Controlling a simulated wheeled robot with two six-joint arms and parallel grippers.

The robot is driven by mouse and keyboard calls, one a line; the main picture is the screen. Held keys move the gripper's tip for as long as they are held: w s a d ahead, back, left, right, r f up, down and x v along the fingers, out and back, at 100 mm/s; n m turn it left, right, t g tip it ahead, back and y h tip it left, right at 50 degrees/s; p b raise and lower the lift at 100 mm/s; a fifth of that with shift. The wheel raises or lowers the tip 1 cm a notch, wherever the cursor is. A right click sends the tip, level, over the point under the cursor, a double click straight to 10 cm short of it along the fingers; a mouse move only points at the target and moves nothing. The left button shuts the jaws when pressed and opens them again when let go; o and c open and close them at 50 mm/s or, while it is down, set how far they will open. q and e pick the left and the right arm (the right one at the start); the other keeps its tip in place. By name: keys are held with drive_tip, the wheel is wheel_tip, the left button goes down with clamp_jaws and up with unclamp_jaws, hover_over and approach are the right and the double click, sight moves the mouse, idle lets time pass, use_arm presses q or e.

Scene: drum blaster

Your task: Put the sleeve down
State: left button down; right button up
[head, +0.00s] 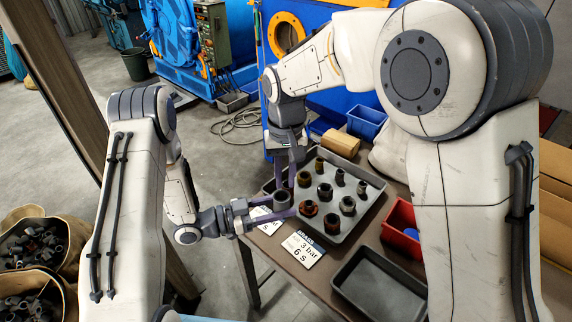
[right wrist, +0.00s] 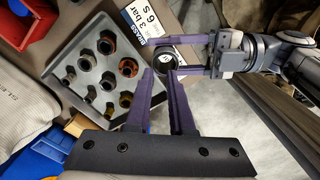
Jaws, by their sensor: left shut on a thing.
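The dark, round, hollow sleeve (head: 282,198) is between the fingers of my left gripper (head: 284,205), beside the left edge of the grey parts tray (head: 352,236). In the right wrist view, the sleeve (right wrist: 163,66) shows its round open end, with the left gripper (right wrist: 185,60) shut on it from the right. My right gripper (head: 286,182) points down just above the sleeve. In the right wrist view, the right gripper's fingers (right wrist: 162,76) are apart, with nothing between them; their tips are close to the sleeve. Whether they touch it I cannot tell.
Several brown and dark fittings (head: 325,191) stand in rows on the parts tray. White cards, one reading 3 bar 6 s (head: 303,249), lie at the table's left edge. An empty dark tray (head: 380,286), red bin (head: 402,226) and blue bin (head: 367,120) are also on the table.

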sight(282, 202)
wheel_tip(282, 202, down, 8)
drive_tip(key=shift+s, duration=0.15)
drive_tip(key=shift+r, duration=0.1)
drive_tip(key=shift+c, duration=0.2)
clamp_jaws()
drive_tip(key=shift+r, duration=0.3)
idle(0.9)
drive_tip(key=shift+o, duration=0.2)
unclamp_jaws()
